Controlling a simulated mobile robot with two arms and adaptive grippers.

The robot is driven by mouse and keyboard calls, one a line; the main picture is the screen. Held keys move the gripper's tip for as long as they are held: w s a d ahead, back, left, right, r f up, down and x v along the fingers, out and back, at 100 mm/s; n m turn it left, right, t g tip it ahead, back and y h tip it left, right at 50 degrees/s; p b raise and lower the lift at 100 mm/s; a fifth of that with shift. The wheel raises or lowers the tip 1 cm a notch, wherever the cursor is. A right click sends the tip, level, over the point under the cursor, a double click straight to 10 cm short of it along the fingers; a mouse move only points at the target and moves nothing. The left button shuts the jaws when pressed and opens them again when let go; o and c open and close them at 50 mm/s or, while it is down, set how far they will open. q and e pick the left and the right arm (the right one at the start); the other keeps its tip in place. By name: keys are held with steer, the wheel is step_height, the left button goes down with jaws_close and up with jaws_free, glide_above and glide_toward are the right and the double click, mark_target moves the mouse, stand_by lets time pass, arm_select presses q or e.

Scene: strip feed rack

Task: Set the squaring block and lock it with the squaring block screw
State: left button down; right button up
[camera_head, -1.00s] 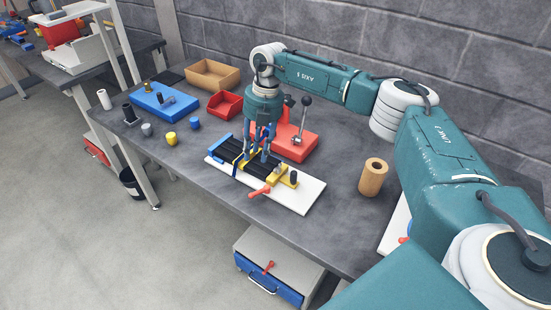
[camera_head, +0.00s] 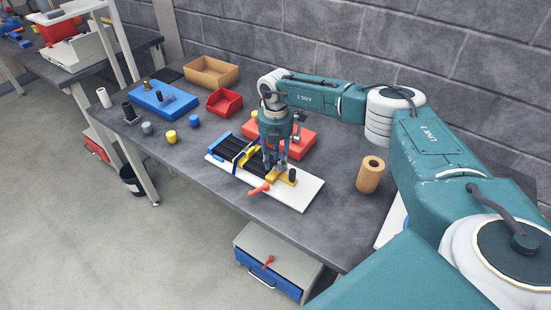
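A strip feed rack lies on a white board (camera_head: 305,194), with black strips (camera_head: 227,150) side by side, a blue end piece (camera_head: 217,144) and yellow bars (camera_head: 242,161) across. At its right end is a yellow piece (camera_head: 287,179) with a black upright knob (camera_head: 292,174); I cannot tell for sure which part is the squaring block or its screw. A red handle (camera_head: 259,190) sticks out in front. My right gripper (camera_head: 275,169) points down with its fingertips at the yellow right end, left of the knob. They are too small to tell open from shut. My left gripper is not in view.
Behind the rack is a red base (camera_head: 300,143) with a lever. A blue block (camera_head: 154,103), red bin (camera_head: 225,102), cardboard box (camera_head: 211,71) and small cylinders stand left. A tan roll (camera_head: 370,175) stands right.

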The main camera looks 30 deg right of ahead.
steer(key=shift+f, duration=0.1)
jaws_close()
steer(key=shift+n, duration=0.4)
steer(key=n+b, duration=0.1)
steer(key=n, duration=0.3)
steer(key=shift+a+n, duration=0.1)
steer(key=shift+n, duration=0.3)
steer(key=n+b, duration=0.1)
steer(key=n, duration=0.4)
steer(key=shift+s+b, duration=0.1)
steer(key=shift+b, duration=0.3)
steer(key=n+b, duration=0.2)
steer(key=n, duration=0.4)
steer(key=shift+s+n, duration=0.1)
steer(key=shift+n, duration=0.3)
steer(key=n+b, duration=0.1)
steer(key=n, duration=0.5)
steer(key=shift+s+b, duration=0.1)
steer(key=shift+b, duration=0.3)
steer(key=shift+n, duration=0.3)
